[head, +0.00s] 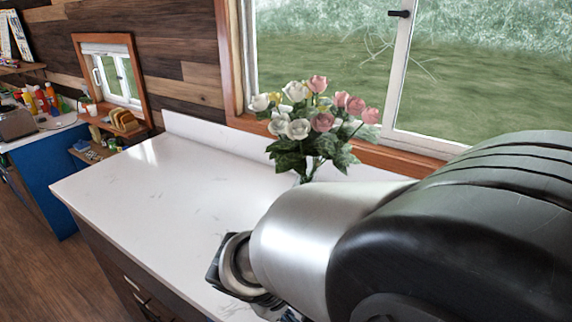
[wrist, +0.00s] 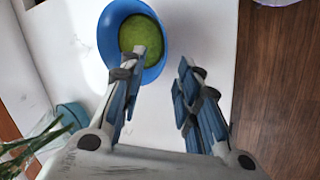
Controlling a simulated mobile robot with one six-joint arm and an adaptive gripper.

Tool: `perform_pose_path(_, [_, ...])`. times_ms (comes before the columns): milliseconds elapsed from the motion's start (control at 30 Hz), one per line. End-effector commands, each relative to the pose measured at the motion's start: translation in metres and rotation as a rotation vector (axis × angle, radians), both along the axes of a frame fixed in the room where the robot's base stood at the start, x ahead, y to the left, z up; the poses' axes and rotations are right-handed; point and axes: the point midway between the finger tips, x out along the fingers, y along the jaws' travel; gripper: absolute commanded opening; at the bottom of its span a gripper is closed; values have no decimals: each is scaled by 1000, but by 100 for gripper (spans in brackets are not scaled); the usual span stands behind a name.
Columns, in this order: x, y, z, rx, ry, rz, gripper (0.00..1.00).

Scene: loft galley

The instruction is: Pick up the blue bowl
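The blue bowl (wrist: 106,42) is on the white counter in the upper left of the wrist view. A round green thing (wrist: 140,33) lies inside it. My gripper (wrist: 164,62) is open, with a gap between its fingers. In this view, the left finger overlaps the near right part of the bowl and the right finger is over bare counter to the bowl's right. I cannot tell whether a finger touches the bowl. In the head view, the bowl is not visible, and my arm covers the right part of the counter.
A bunch of roses (head: 320,121) stands on the white counter (head: 150,195) by the window. Green leaves and a teal glass rim (wrist: 72,110) show at left in the wrist view. The counter's left part is clear. Wooden floor (wrist: 274,90) lies beyond its edge.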

Motion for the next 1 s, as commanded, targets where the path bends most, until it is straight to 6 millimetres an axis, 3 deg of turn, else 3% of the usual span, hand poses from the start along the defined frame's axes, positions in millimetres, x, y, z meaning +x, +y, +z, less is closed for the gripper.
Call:
perform_pose_path(100, [4,-8,-18,-1,2,-2,31])
perform_pose_path(367, [8,-12,-30,0,2,0,31])
perform_pose_path(700, [19,-27,-72,0,1,-3,31])
perform_pose_path(933, [20,-27,-72,1,0,0,31])
perform_pose_path(1000, [20,-27,-72,1,0,0,27])
